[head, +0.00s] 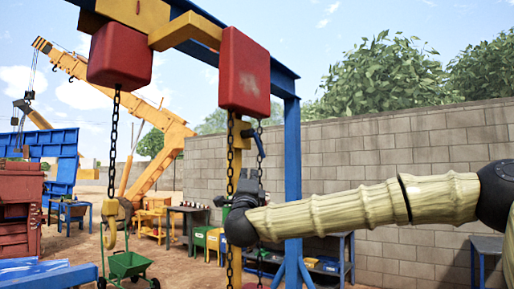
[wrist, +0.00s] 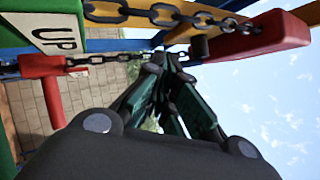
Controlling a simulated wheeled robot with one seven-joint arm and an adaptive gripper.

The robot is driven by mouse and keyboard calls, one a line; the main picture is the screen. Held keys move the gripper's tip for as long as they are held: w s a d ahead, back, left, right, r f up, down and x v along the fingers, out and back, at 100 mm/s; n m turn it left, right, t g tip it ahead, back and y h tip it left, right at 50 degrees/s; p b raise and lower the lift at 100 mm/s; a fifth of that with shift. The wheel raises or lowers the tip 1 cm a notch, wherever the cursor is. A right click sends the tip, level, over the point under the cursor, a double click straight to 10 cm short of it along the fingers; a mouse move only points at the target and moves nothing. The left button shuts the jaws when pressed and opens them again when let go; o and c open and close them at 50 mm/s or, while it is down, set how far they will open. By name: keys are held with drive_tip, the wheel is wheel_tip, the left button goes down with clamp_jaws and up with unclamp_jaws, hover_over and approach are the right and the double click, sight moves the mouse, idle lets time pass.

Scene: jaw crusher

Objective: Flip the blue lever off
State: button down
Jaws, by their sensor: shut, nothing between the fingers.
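The blue lever (head: 258,142) shows in the head view on the yellow upright (head: 238,150), below the right red block. It slants down to the right from its mount. My gripper (head: 251,174) is just below the lever, with its fingers pointing up. A small gap seems to lie between them, but I cannot tell the depth. In the wrist view my gripper's dark green fingers (wrist: 165,68) are shut and empty. I cannot clearly make out the blue lever there.
Chains hang around my gripper, one from the right red block (head: 245,72). A blue post (head: 293,150) stands to the right. The wrist view shows a red handle (wrist: 48,90) and a white UP sign (wrist: 60,36). A brick wall (head: 380,150) stands behind.

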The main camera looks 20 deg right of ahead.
drive_tip(key=a+n+h+p, duration=0.1)
drive_tip(key=a+n, duration=0.1)
drive_tip(key=n, duration=0.2)
drive_tip(key=n+g+h+p, duration=0.4)
drive_tip(key=n+h+p, duration=0.3)
drive_tip(key=n+p, duration=0.55)
approach(259, 147)
drive_tip(key=shift+n, duration=0.45)
drive_tip(key=x, duration=0.7)
drive_tip(key=shift+w+r+b, duration=0.1)
drive_tip(key=shift+b, duration=0.2)
drive_tip(key=shift+t+b, duration=0.35)
drive_tip(key=shift+t, duration=0.05)
drive_tip(key=shift+w+d, duration=0.1)
